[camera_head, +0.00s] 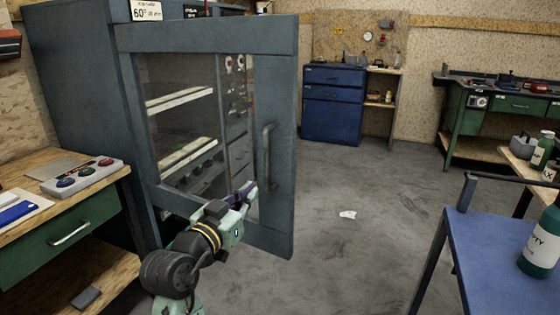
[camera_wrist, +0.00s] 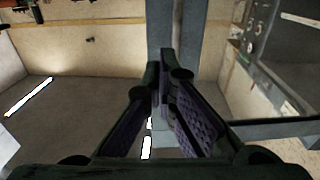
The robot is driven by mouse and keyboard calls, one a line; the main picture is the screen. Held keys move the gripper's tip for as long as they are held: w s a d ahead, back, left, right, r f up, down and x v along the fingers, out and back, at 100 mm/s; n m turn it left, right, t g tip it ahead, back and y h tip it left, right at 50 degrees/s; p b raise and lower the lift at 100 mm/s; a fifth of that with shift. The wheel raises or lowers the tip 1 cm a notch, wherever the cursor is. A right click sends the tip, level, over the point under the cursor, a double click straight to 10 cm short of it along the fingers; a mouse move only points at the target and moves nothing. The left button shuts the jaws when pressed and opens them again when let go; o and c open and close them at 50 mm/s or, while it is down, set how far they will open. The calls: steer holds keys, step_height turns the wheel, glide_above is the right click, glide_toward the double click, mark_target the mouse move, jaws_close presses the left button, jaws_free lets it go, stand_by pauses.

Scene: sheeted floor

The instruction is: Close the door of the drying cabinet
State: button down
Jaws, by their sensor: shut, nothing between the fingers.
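The drying cabinet (camera_head: 80,85) is a tall blue-grey cabinet at the left. Its door (camera_head: 278,60) stands open, swung out toward me, with a large glass pane and a vertical handle (camera_head: 267,155) near its right edge. Shelves and fittings show through the glass. My gripper (camera_head: 246,193) is in front of the lower part of the door, left of and below the handle. Its fingers are closed together and empty. In the wrist view, my gripper (camera_wrist: 162,65) points at the door's frame (camera_wrist: 170,28); I cannot tell whether it touches.
A workbench with a button box (camera_head: 82,175) stands at the near left. A blue cart (camera_head: 505,240) with bottles is at the right. A blue drawer unit (camera_head: 333,103) and a green bench (camera_head: 480,120) stand behind. The floor between is clear except for a white scrap (camera_head: 348,214).

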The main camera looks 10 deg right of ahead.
steer(key=d, duration=0.2)
steer(key=p, duration=0.4)
glide_toward(289, 166)
steer(key=shift+g, duration=0.3)
steer(key=x, duration=0.5)
steer(key=shift+w+r, duration=0.2)
steer(key=shift+w, duration=0.05)
steer(key=shift+x, duration=0.8)
steer(key=shift+f, duration=0.1)
